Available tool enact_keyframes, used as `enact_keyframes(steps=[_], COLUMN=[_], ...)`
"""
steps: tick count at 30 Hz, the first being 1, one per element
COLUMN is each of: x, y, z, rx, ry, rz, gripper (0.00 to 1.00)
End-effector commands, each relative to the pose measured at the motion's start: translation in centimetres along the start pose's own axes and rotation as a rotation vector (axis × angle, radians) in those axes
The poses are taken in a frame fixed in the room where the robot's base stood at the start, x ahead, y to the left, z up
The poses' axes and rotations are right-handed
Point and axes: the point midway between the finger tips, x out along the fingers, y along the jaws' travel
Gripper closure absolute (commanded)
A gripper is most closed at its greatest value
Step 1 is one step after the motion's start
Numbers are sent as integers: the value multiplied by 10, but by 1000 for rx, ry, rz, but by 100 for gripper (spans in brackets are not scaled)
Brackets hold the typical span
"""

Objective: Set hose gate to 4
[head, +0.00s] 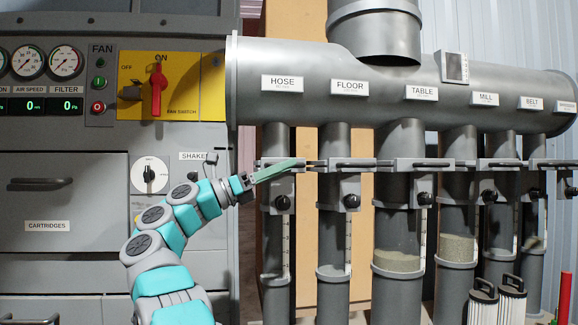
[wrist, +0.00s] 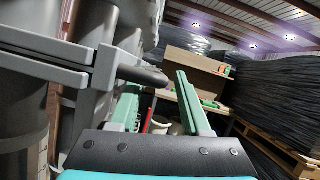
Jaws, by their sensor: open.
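The hose gate (head: 283,188) is a grey bracket with a black knob on the pipe under the HOSE label (head: 282,83). A pale upright scale strip (head: 285,245) runs below it; its marks are too small to read. My gripper (head: 296,165) is in front of the gate's upper bar, its green fingers pointing right. In the wrist view my gripper (wrist: 157,84) is open, and a dark rounded handle end (wrist: 144,76) shows between or just beyond the fingers. I cannot tell whether they touch it. The fingers partly hide the gate bar in the head view.
Similar gates stand to the right under FLOOR (head: 350,87), TABLE (head: 421,93), MILL and BELT, close beside the hose gate. A control panel with a red fan switch (head: 156,88) and a shaker dial (head: 149,175) is at left. Two pleated filters (head: 512,300) stand lower right.

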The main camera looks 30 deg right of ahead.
Motion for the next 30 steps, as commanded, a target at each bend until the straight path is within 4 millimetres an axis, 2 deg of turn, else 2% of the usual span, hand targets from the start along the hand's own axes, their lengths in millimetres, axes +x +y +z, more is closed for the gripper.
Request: enact_keyframes(steps=[4,12,24,30], x=[15,17,17,17], y=[0,0,0,0], z=[0,0,0,0], rx=[0,1,1,0], ry=[0,1,1,0], rz=[0,0,0,0], gripper=[53,54,99,100])
